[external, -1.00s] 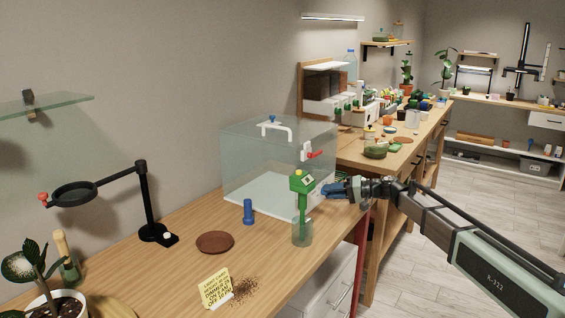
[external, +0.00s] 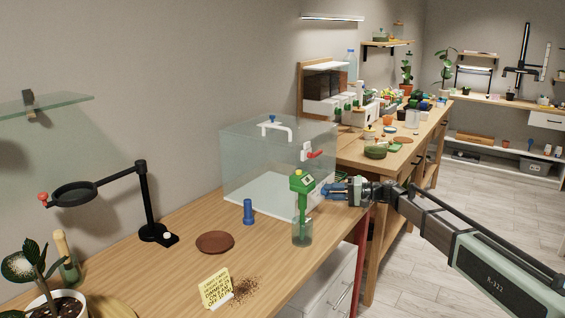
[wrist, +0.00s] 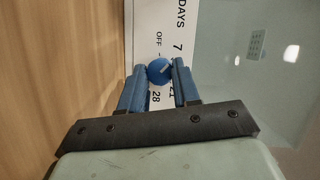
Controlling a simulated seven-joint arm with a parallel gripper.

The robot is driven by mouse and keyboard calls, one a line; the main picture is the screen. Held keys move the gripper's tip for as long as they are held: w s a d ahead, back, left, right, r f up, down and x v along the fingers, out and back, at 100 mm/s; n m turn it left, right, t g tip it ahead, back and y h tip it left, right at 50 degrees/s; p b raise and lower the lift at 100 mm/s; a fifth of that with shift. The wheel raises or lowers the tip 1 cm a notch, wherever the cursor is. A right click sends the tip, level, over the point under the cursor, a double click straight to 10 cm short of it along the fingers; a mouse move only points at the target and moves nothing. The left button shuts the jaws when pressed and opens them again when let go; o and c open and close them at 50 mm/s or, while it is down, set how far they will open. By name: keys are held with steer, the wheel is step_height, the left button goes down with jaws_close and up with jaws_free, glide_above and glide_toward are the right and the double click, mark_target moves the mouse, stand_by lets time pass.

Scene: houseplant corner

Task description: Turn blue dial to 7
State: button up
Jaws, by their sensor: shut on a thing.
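The blue dial (wrist: 158,71) shows in the wrist view on a white plate (wrist: 148,25) marked DAYS, OFF, 7, 21 and 28. A small pale mark shows on the dial's face, towards the right; I cannot tell for certain which number it points to. My gripper (wrist: 159,78) has its two blue fingers shut on the dial, one on each side. In the external view my gripper (external: 331,191) is at the right edge of the bench, by the glass case, and the dial cannot be made out there.
A green meter (external: 302,183) stands in a clear jar (external: 302,233) just left of my gripper. A blue cylinder (external: 248,211), brown saucer (external: 215,243) and yellow note (external: 215,287) are on the bench.

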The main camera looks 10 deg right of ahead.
steer(key=o, duration=1)
steer(key=shift+o, duration=0.2)
steer(key=shift+d, duration=0.1)
steer(key=v, duration=1.3)
steer(key=shift+s+d, duration=0.2)
steer(key=shift+d, duration=0.05)
steer(key=shift+r, duration=0.1)
steer(key=s+f+g+h, duration=0.4)
steer(key=s+f, duration=0.9)
steer(key=f, duration=0.5)
steer(key=s+f+g+h, duration=0.3)
steer(key=s+f+g, duration=0.1)
steer(key=s+f, duration=1.2)
steer(key=s+d+f+g+h, duration=0.2)
steer(key=s+f, duration=0.3)
steer(key=s, duration=0.4)
steer(key=s+d+f+n+g+h, duration=0.1)
steer(key=s+d+f+h, duration=0.2)
steer(key=s, duration=0.6)
steer(key=s+d+f+n+g+h, duration=0.1)
steer(key=s+d+f+g+h, duration=0.1)
steer(key=s+f, duration=0.5)
steer(key=s+d+h, duration=0.1)
steer(key=s, duration=0.1)
steer(key=shift+s+f+g, duration=0.15)
steer(key=shift+s+g, duration=0.15)
steer(key=shift+s, duration=0.05)
